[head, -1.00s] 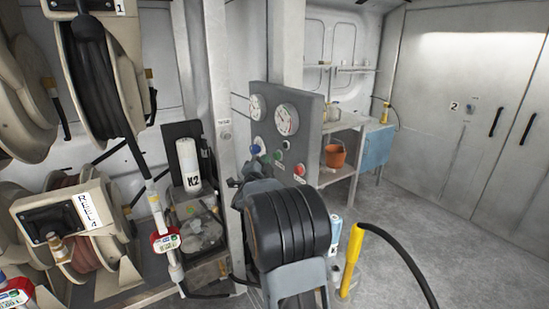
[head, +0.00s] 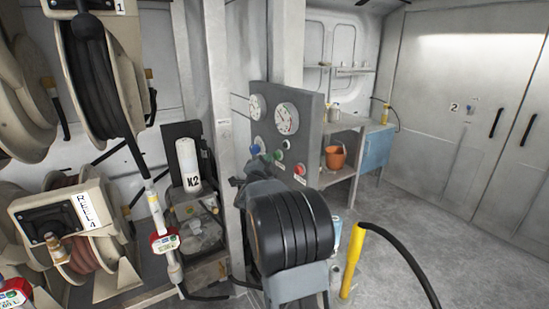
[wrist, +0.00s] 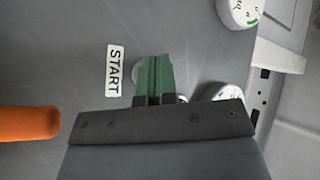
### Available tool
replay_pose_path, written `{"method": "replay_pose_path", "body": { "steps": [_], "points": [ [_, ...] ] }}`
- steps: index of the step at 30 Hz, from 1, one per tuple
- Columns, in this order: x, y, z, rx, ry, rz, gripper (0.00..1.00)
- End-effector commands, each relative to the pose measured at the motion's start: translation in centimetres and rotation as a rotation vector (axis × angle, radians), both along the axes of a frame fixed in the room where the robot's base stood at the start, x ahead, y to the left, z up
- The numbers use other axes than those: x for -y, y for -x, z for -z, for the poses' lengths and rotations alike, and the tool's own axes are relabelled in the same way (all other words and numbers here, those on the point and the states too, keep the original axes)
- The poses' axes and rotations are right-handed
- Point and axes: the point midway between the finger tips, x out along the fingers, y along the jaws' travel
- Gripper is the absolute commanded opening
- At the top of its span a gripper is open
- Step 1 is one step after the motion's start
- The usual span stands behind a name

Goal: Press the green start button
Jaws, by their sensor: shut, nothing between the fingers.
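The green start button (head: 278,155) is on the front of the grey control panel (head: 312,125), below the gauges, in the head view. In the wrist view the START label (wrist: 114,70) is just left of my gripper (wrist: 155,72). My gripper is shut and empty, its narrow fingers pointing at the panel. Part of a pale round rim shows beside the fingertips, which cover most of what is behind them. I cannot tell whether they touch the button. In the head view my arm hides much of the gripper.
A red button (head: 299,169) is at the panel's lower right; it shows orange-red in the wrist view (wrist: 28,122). A blue knob (head: 255,149) is left of the green button. Two gauges (head: 286,118) are above. A yellow post (head: 352,262) with a black hose stands to the right.

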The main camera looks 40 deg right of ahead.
Motion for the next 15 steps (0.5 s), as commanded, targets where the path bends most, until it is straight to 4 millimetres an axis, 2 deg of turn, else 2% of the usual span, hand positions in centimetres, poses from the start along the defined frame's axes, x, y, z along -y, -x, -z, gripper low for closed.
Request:
{"method": "replay_pose_path", "body": {
  "steps": [15],
  "points": [
    [0.51,0.07,0.04,0.000,0.000,0.000,0.00]
  ]
}}
